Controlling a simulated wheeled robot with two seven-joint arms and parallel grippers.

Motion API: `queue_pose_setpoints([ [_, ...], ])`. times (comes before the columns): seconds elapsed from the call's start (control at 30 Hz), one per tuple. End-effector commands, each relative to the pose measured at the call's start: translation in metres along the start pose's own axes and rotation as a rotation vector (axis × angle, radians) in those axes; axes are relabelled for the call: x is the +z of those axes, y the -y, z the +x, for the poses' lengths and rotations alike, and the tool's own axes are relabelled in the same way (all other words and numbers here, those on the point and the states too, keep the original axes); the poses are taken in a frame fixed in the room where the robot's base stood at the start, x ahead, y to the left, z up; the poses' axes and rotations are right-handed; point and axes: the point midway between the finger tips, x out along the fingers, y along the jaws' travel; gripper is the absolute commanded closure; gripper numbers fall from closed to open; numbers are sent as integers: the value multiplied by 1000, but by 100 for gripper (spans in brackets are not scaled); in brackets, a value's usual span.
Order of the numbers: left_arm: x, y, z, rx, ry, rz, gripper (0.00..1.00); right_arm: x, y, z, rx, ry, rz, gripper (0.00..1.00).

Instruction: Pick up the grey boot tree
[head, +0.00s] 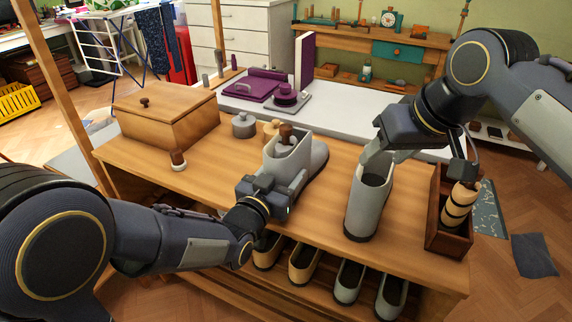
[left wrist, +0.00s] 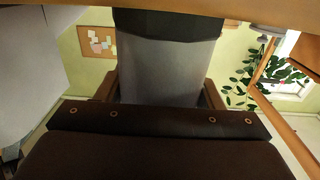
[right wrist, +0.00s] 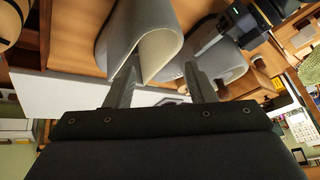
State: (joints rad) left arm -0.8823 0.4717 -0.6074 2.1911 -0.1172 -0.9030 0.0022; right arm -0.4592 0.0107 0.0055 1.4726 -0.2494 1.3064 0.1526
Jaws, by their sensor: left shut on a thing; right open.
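I cannot tell for certain whether the knob belongs to the grey boot tree. My left gripper (head: 286,190) is shut on this boot's shaft; a grey surface (left wrist: 170,70) fills the space between its jaws in the left wrist view. A second grey boot (head: 366,205) stands upright to the right, its opening facing up. My right gripper (head: 379,160) is open at this boot's top; its rim (right wrist: 160,48) shows by the fingers in the right wrist view.
A brown crate (head: 436,225) at the bench's right end holds a banded wooden piece (head: 460,205). A wooden box (head: 165,118), a knobbed brush (head: 178,161) and a grey lidded pot (head: 243,125) stand at left. Several shoes (head: 349,280) sit on the shelf below.

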Motion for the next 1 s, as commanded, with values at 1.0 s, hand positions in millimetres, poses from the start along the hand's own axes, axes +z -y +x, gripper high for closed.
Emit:
queue_pose_setpoints([
  [1.0,0,0,0,0,-1,0,62,-115,128,62,78,-25,-155,50],
])
